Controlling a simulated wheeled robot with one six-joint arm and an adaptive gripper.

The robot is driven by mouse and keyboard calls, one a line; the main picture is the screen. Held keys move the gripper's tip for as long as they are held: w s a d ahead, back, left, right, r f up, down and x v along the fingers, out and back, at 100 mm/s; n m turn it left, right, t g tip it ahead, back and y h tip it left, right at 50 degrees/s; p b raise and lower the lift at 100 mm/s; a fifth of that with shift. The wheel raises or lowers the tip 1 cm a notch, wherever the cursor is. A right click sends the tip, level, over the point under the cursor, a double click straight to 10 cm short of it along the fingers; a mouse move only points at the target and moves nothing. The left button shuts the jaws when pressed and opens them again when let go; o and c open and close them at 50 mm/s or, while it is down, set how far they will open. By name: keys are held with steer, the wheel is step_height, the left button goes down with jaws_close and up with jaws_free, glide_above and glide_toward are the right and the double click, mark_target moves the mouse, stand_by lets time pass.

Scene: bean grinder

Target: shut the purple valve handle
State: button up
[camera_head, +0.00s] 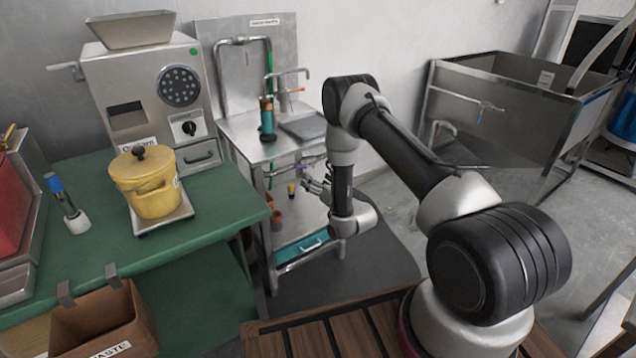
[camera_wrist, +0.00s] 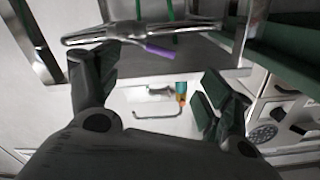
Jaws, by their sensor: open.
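The purple valve handle (camera_wrist: 160,50) is a short lever on a metal pipe (camera_wrist: 90,36). In the wrist view it slants down and right from the pipe, near the top middle. In the head view the handle (camera_head: 311,160) is a small purple bit under the steel sink counter. My gripper (camera_wrist: 157,66) is open, its dark fingers left and right of the handle in the picture. Nothing is between them in their grip, and I cannot tell the depth gap to the handle. In the head view my gripper (camera_head: 318,184) is just below the counter, partly hidden by my wrist.
The steel sink counter (camera_head: 240,128) carries a teal bottle (camera_head: 267,118) and a tap with an orange handle (camera_head: 297,90). Green pipes run near the valve. A green table (camera_head: 100,230) with a yellow pot (camera_head: 150,185) stands left. A steel basin (camera_head: 500,125) stands right.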

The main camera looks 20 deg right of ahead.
steer(key=shift+s+d, duration=0.1)
steer(key=shift+s, duration=0.3)
